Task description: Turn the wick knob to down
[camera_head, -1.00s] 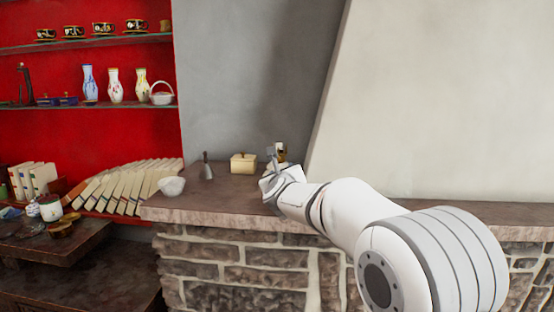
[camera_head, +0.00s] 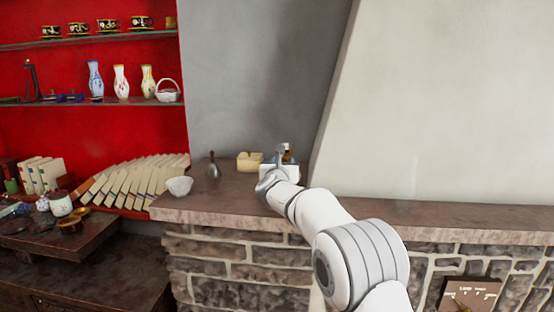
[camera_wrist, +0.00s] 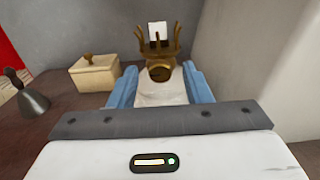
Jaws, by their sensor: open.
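A small brass piece (camera_wrist: 162,52) stands upright on the mantel ahead of my gripper in the wrist view, with a round brass disc (camera_wrist: 160,73) on its near face. The disc may be the wick knob; I cannot tell its setting. My gripper (camera_wrist: 160,80) is open, its blue fingers to the left and right of the brass piece's lower part; contact cannot be judged. In the head view my gripper (camera_head: 280,165) is over the mantel and hides most of the brass piece (camera_head: 287,150). A brown panel (camera_head: 470,293) with unreadable lettering and a dark pointer-like mark is at lower right.
A cream lidded box (camera_head: 250,162), a dark bell-shaped item (camera_head: 213,168) and a white bowl (camera_head: 179,186) stand left of my gripper on the mantel (camera_head: 235,205). The pale chimney wall (camera_head: 430,110) rises close on the right. Shelves of books (camera_head: 130,184) are farther left.

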